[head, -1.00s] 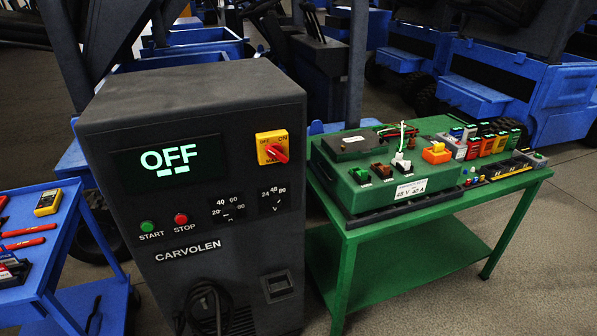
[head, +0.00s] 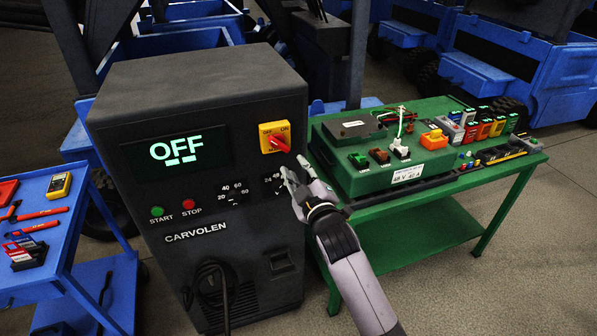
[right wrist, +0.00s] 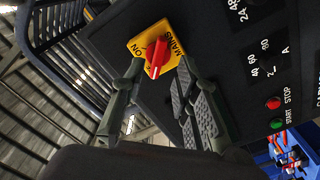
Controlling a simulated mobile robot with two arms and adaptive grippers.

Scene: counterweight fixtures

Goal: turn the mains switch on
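The mains switch is a red rotary handle (head: 279,144) on a yellow plate (head: 266,130), high on the right of the dark CARVOLEN cabinet's front. The handle lies slanted, and the lit display (head: 176,150) reads OFF. My right gripper (head: 294,172) is just below and right of the switch in the head view, with its fingers apart and empty. In the right wrist view, the red handle (right wrist: 157,62) appears between the spread fingertips of my right gripper (right wrist: 158,72), beyond them; I see no contact. My left gripper is not in view.
The cabinet (head: 200,85) also carries a green START button (head: 157,211), a red STOP button (head: 188,204) and dials. A green bench (head: 470,190) with electrical gear stands close on the right. A blue tool cart (head: 50,235) stands left.

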